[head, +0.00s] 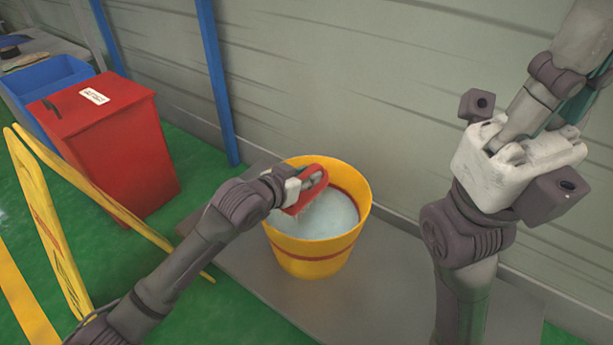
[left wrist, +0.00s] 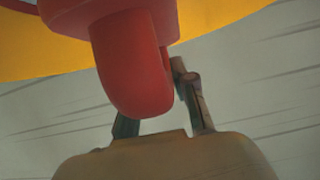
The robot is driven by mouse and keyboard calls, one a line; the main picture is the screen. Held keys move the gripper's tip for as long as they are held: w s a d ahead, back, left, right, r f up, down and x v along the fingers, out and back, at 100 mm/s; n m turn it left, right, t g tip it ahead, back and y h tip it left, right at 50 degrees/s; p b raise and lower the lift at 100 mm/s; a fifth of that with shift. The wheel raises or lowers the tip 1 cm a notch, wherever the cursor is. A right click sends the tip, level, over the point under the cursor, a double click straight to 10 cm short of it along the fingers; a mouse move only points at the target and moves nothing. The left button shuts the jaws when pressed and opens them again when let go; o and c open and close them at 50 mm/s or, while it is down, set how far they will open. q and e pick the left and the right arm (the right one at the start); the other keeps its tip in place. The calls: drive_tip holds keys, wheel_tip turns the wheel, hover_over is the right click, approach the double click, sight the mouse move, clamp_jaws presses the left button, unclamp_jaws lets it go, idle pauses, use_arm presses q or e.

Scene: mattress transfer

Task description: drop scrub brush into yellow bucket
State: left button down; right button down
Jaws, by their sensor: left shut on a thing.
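The yellow bucket (head: 316,262) has a red band and holds pale bluish-white liquid. It stands upright on a grey platform by the wall. My left gripper (head: 300,187) is over the bucket's left part, near rim height, shut on the red scrub brush (head: 318,178). The brush is tilted above the liquid, its lower end near the left inner side; I cannot tell whether it touches the rim. In the left wrist view the red brush (left wrist: 130,70) fills the space before the fingers, with yellow behind it.
A red lidded bin (head: 110,150) and blue crate (head: 50,78) stand at left. A yellow folding sign (head: 50,222) leans in front of them. The grey platform (head: 240,255) has bare room around the bucket. A blue post (head: 217,80) and grey wall (head: 330,75) are behind.

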use_arm(q)
drive_tip(key=shift+r, duration=0.1)
drive_tip(key=c, duration=0.8)
unclamp_jaws()
drive_tip(key=shift+c, duration=0.2)
drive_tip(key=v, duration=1.2)
